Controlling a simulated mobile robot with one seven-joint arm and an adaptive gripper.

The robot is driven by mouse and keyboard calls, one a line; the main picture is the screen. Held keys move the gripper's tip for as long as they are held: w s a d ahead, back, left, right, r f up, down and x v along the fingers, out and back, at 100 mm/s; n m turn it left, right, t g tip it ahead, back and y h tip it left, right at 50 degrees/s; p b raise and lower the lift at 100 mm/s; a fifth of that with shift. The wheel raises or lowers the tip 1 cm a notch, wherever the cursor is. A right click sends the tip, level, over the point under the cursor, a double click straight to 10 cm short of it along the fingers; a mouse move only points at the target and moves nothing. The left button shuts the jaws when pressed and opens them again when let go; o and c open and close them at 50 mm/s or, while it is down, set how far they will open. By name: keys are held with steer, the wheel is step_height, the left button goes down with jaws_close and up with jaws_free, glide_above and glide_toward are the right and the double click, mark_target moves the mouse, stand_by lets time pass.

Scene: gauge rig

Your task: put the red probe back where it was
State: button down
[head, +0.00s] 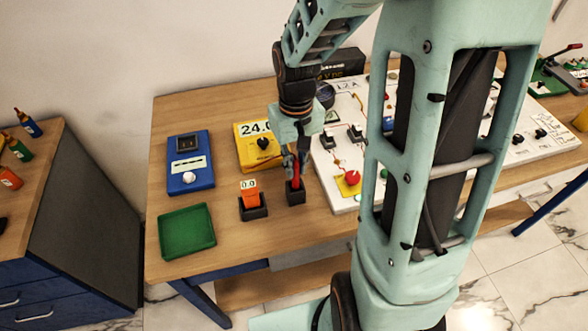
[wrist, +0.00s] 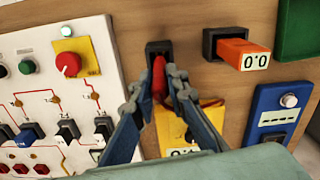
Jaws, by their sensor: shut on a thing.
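The red probe (head: 296,172) is between the fingers of my gripper (head: 292,160). In the wrist view the red probe (wrist: 158,76) lies between the two fingertips (wrist: 156,88), which are shut on it. Its far end is at the mouth of a small black holder (wrist: 158,48). In the head view the probe is just above or partly inside this black holder (head: 295,197); I cannot tell how deep. A red lead runs from near the fingers toward the yellow meter (head: 250,158), which also shows in the wrist view (wrist: 172,132), partly hidden by my gripper.
An orange device (head: 249,186) stands in another black holder (head: 253,212) next to the probe's holder. A blue box (head: 190,178) and a green tray (head: 187,245) are at left. A white panel (wrist: 45,85) with switches and a red knob (wrist: 68,64) is close beside my gripper.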

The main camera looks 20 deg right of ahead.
mark_target(295, 174)
steer(key=shift+f, duration=1.65)
steer(key=shift+f, duration=0.15)
steer(key=c, duration=1.9)
jaws_free()
step_height(295, 174, up, 12)
steer(key=shift+r, duration=0.15)
